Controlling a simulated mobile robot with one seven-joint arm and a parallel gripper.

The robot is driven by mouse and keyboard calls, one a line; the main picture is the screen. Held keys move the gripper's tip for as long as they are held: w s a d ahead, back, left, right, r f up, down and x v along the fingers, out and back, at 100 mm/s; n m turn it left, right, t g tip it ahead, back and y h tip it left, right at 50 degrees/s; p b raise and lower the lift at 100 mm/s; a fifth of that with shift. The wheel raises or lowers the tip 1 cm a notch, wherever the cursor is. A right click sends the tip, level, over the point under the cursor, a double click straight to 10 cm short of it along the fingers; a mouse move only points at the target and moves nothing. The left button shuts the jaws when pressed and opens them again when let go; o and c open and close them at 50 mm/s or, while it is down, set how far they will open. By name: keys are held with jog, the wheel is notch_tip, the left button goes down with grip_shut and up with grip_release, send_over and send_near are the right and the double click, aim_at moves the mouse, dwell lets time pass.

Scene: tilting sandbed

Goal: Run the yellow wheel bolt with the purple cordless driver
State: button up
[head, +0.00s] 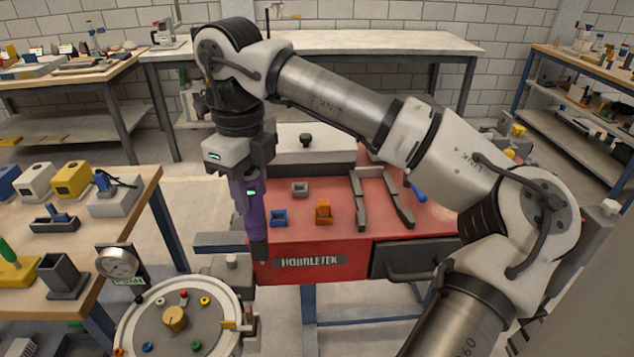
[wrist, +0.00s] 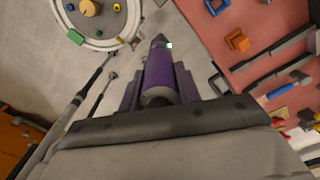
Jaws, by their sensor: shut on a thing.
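My gripper (head: 244,176) is shut on the purple cordless driver (head: 253,208), which hangs with its dark nose down. In the wrist view the driver (wrist: 158,76) sits between my fingers, its tip pointing toward the top. The round wheel (head: 133,335) lies at the lower left of the head view, below and left of the driver's tip. The yellow wheel bolt (head: 205,300) is on its upper right part; it also shows in the wrist view (wrist: 117,7). The driver's tip is apart from the bolt, to its upper right.
Red, white, green and blue bolts surround an orange-yellow hub (head: 175,318) on the wheel. A dial gauge (head: 118,262) stands beside it. The red workbench (head: 400,215) carries small blocks and a grey fork. A wooden table (head: 150,178) with fixtures stands left.

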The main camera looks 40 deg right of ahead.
jog(key=w+a+n, duration=0.2)
jog(key=a+n, duration=0.3)
jog(key=a, duration=0.7)
jog(key=shift+w+r, duration=0.2)
jog(key=shift+w, duration=0.2)
jog(key=shift+d+f, duration=0.1)
jog(key=shift+f+b, duration=2.1)
jog(key=shift+f, duration=0.6)
jog(key=shift+s+f+b, duration=0.1)
jog(key=shift+f+b, duration=0.5)
jog(key=shift+b, duration=0.05)
